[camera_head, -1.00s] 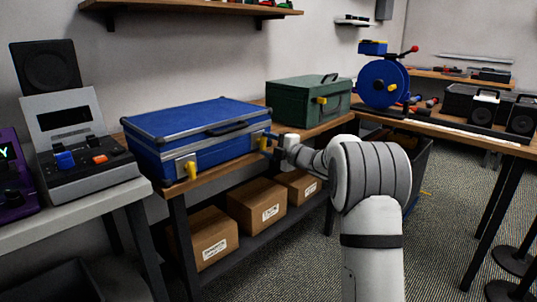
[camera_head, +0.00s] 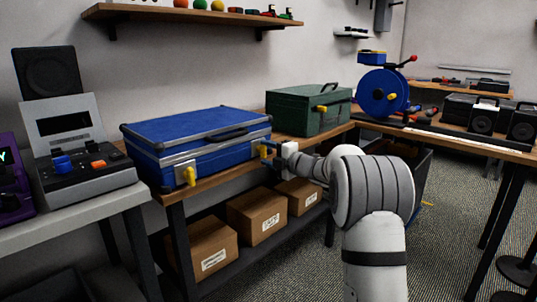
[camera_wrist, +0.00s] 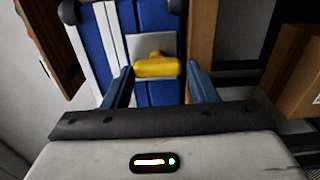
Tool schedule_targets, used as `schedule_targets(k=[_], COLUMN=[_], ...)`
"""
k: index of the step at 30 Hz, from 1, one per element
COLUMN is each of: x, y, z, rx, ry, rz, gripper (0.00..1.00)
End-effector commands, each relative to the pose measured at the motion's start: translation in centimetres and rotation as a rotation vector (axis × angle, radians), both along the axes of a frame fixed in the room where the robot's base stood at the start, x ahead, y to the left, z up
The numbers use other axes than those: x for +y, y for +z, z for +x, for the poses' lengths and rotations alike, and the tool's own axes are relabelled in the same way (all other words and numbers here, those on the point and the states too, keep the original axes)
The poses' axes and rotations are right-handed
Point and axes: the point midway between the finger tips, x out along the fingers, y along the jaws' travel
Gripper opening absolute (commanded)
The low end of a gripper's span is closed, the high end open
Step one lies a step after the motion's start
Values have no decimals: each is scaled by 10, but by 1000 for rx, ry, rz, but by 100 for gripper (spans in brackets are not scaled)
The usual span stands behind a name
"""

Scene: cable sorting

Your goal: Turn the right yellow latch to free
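The blue case (camera_head: 200,120) lies closed on the wooden bench, with a yellow latch near each end of its front. The right yellow latch (camera_wrist: 156,65) shows in the wrist view as a bar lying crosswise on a pale plate on the case. My gripper (camera_wrist: 159,74) is open, with one blue finger on each side of this latch. Whether either finger touches it I cannot tell. In the head view my gripper (camera_head: 270,154) is at the case's right front corner and partly hides the right latch (camera_head: 266,147). The left yellow latch (camera_head: 190,176) is clear of my gripper.
A green case (camera_head: 300,112) with a yellow latch stands behind and right of the blue case. A grey console (camera_head: 75,165) stands to the left. Cardboard boxes (camera_head: 257,213) sit on the shelf below the bench. A blue reel (camera_head: 382,92) stands farther right.

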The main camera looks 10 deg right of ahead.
Motion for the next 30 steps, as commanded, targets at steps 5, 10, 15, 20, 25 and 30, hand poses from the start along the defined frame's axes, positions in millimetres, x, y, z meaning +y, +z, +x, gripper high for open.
schedule_targets(k=[5, 10, 15, 20, 25, 30], x=[-1, -1, -5, -19, -36, -46], y=[1, 2, 3, 4, 4, 2], z=[0, 0, -4, -23, -47, -61], rx=[-1, -2, -2, -1, -1, -1], ry=[-2, -4, -6, -7, -7, -5], rz=[2, 3, 3, 3, 3, 2], gripper=[67, 69, 69, 69, 69, 69])
